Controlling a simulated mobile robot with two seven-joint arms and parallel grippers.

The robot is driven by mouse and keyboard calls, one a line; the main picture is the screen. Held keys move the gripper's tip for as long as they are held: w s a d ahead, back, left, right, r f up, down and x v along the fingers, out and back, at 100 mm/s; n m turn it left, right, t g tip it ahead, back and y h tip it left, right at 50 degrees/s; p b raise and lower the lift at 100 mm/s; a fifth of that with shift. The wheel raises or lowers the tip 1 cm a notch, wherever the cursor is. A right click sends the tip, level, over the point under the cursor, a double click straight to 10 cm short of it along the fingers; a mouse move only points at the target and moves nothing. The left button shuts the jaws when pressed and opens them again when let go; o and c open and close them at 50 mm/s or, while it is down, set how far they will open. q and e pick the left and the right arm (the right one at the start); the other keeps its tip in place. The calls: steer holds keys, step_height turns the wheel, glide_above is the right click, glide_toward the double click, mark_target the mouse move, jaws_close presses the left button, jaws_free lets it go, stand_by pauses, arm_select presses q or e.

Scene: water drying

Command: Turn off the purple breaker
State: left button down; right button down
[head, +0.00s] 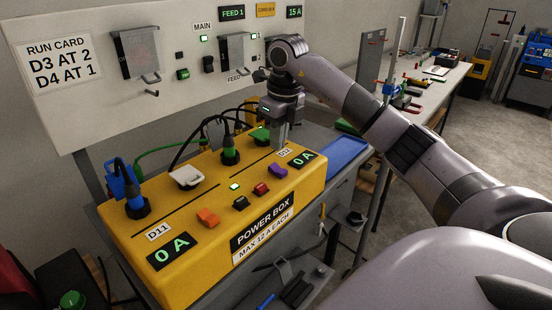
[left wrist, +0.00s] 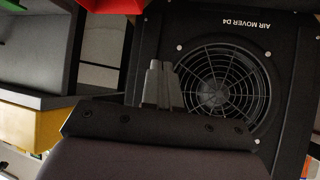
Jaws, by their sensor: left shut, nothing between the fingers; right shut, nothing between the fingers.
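The purple breaker (head: 278,172) is a small rocker on the top of the yellow power box (head: 160,258), near its right end, beside a "0 A" display (head: 304,165). My right gripper (head: 281,146) is shut and empty, pointing down just behind the purple breaker, near the D12 label (head: 285,151). I see a gap between them in the picture but cannot tell its depth. My left gripper (left wrist: 160,85) is shut and empty in the left wrist view, in front of a black fan unit marked AIR MOVER D4 (left wrist: 229,25).
Orange (head: 208,217), black (head: 241,202) and red (head: 261,188) switches sit left of the purple breaker. Blue (head: 136,207) and green (head: 230,156) cable plugs stand behind them. A wall panel (head: 80,110) rises at the back. A workbench (head: 440,75) is at right.

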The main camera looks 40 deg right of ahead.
mark_target(275, 166)
steer(key=shift+w+f, duration=0.15)
steer(key=shift+f, duration=1.2)
steer(key=shift+w+f, duration=0.15)
steer(key=shift+f, duration=1.15)
